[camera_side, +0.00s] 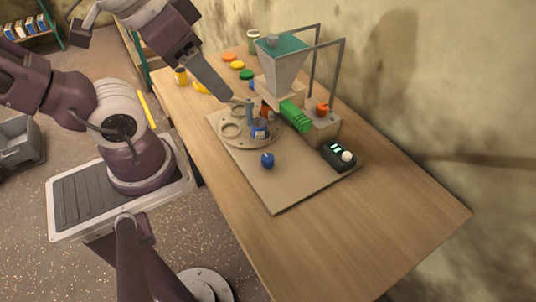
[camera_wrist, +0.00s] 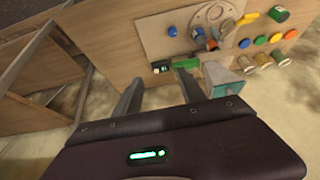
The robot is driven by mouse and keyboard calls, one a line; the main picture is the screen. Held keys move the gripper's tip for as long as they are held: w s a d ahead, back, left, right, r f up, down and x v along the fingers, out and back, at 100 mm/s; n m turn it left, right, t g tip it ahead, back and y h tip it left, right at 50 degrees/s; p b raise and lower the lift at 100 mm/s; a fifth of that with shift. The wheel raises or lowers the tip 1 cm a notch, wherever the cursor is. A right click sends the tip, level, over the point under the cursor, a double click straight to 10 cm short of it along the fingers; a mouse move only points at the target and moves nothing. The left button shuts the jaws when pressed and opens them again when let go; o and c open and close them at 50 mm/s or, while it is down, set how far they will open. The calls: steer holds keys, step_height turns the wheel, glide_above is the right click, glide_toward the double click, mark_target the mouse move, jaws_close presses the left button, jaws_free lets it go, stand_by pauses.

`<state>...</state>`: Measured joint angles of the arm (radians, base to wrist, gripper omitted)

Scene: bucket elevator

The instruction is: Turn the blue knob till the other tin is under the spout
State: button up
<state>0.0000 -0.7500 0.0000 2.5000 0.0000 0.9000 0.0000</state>
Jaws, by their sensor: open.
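The blue knob (camera_side: 267,160) stands on the board in front of the round turntable (camera_side: 235,141) in the side view. It also shows in the wrist view (camera_wrist: 172,31). A blue tin (camera_side: 260,129) with a pale label sits on the turntable near the hopper (camera_side: 283,72). A reddish shape (camera_side: 266,112) behind it may be the other tin, but it is mostly hidden. The spout cannot be made out clearly. My gripper (camera_side: 240,101) is above the turntable's far left side, apart from the knob. In the wrist view its fingers (camera_wrist: 160,77) are spread and empty.
A green block (camera_side: 295,116), an orange knob (camera_side: 322,108) and a dark control box (camera_side: 340,156) are right of the turntable. The table's near right (camera_side: 380,220) is clear.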

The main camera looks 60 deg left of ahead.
steer(key=shift+o, duration=0.6)
steer(key=m+g, duration=0.6)
steer(key=m, duration=2)
glide_above(268, 157)
step_height(268, 157, down, 26)
steer(key=shift+r, duration=0.2)
step_height(268, 157, down, 6)
steer(key=shift+r, duration=0.1)
steer(key=shift+f, duration=0.5)
jaws_close()
